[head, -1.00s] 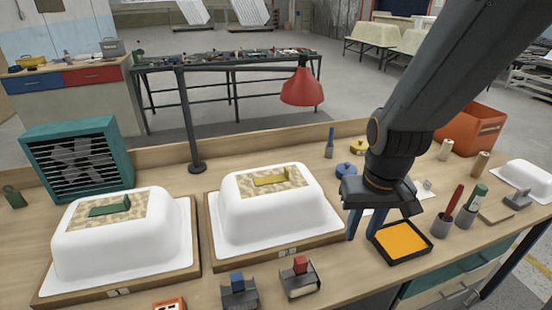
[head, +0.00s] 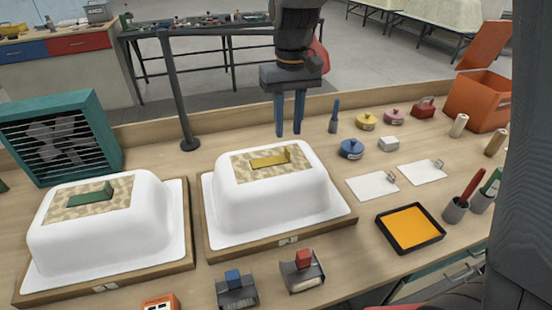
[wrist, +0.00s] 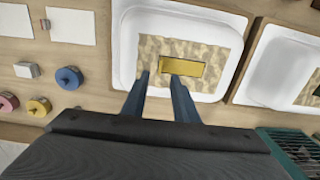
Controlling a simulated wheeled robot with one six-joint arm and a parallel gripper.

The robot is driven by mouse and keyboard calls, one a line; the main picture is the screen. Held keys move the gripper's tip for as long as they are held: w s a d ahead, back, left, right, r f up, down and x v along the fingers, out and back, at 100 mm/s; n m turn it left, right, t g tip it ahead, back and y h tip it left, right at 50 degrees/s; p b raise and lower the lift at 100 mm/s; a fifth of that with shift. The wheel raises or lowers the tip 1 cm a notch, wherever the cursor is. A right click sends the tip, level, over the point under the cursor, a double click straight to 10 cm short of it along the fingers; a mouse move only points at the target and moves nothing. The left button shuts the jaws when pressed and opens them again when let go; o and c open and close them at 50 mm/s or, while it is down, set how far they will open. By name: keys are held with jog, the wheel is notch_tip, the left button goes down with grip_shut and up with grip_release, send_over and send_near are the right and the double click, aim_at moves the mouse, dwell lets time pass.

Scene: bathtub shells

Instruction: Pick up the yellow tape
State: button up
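A round yellow tape (head: 366,121) lies at the back of the bench, between a round blue one (head: 351,149) and a round pink one (head: 394,116). In the wrist view the yellow tape (wrist: 39,106) is at the lower left, well away from my fingers. My gripper (head: 288,134) points down with its fingers apart and empty. It hangs behind and above the right white shell (head: 270,205). In the wrist view the fingertips (wrist: 160,76) show over this shell's patterned patch, near a flat yellow bar (wrist: 182,65).
A second white shell (head: 95,235) with a green bar stands at left beside a teal fan (head: 60,138). A dark lamp post (head: 180,100) rises left of my gripper. White sheets (head: 372,186), an orange-filled tray (head: 410,229) and an open orange box (head: 478,100) are at right.

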aim_at(270, 157)
jog(key=shift+s+f+p, duration=0.2)
jog(key=shift+f+p, duration=0.95)
jog(key=shift+f, duration=2.25)
grip_shut()
